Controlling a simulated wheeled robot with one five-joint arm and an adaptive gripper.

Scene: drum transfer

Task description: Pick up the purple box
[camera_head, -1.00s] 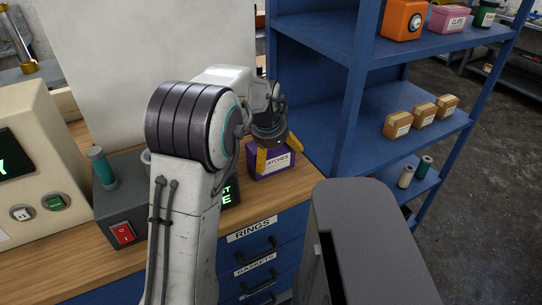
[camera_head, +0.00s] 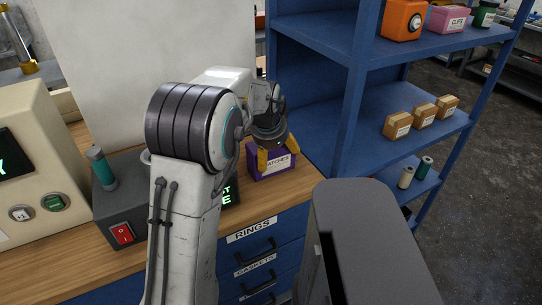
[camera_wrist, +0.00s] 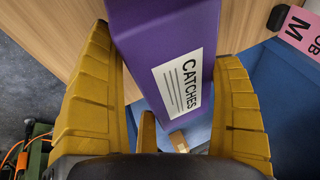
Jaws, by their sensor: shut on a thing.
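The purple box (camera_head: 272,169) has a white label that reads CATCHES in the wrist view. It stands on the wooden worktop (camera_head: 300,190) near the blue shelf, and its purple side (camera_wrist: 165,35) fills the middle of the wrist view. My gripper (camera_head: 277,155) has its yellow fingers around the box, one on each side, and is shut on it. In the wrist view my gripper (camera_wrist: 178,95) shows both fingers reaching along the box's sides. Whether the box touches the worktop is hard to tell.
A blue shelf (camera_head: 330,75) with several small cardboard boxes (camera_head: 423,115) stands right of the worktop. Blue drawers (camera_head: 258,262) lie below the worktop edge.

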